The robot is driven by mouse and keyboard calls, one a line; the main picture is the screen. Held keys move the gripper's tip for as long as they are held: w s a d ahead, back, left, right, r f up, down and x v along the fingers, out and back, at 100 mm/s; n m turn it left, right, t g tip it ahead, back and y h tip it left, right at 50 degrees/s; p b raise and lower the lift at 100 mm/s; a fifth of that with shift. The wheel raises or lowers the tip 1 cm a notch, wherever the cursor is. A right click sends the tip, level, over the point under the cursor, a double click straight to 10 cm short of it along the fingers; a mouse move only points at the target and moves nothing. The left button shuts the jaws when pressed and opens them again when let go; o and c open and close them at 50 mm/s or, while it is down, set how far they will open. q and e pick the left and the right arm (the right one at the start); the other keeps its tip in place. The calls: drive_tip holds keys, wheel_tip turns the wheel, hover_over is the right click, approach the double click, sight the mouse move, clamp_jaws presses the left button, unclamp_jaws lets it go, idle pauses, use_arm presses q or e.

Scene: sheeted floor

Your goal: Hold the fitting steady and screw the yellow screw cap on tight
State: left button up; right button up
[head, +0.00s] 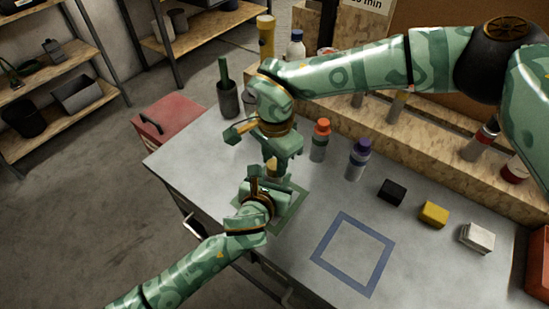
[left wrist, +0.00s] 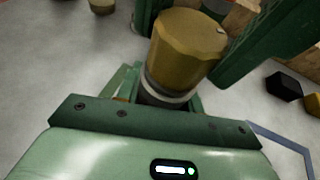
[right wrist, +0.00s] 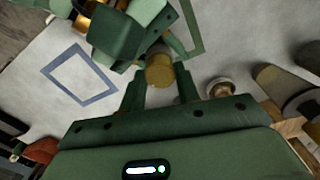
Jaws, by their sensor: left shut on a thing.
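The yellow screw cap (left wrist: 187,45) sits on top of the fitting (left wrist: 160,95), which shows a pale ring under the cap. How tight the cap sits cannot be told. My left gripper (head: 268,188) is shut on the fitting above the green square outline, and its jaws hide the fitting's lower part. My right gripper (head: 274,158) comes from above. In the right wrist view its two fingers (right wrist: 160,85) stand apart on either side of the cap (right wrist: 160,72), with small gaps showing. In the head view the cap (head: 272,168) is partly hidden between the grippers.
An orange-capped bottle (head: 320,140) and a purple-capped bottle (head: 358,160) stand close to the right. Black (head: 392,191), yellow (head: 434,214) and white (head: 477,237) blocks lie along the wooden ledge. The blue square outline (head: 322,247) is empty. A dark pot (head: 228,100) stands at the back left.

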use_arm(q)
drive_tip(key=shift+f, duration=0.1)
use_arm(e)
drive_tip(key=c, duration=0.3)
drive_tip(key=m, duration=0.4)
drive_tip(key=shift+c, duration=0.2)
drive_tip(key=m, duration=1.5)
drive_tip(key=shift+m, duration=0.3)
drive_tip(key=o, duration=1.2)
drive_tip(key=shift+c, duration=0.9)
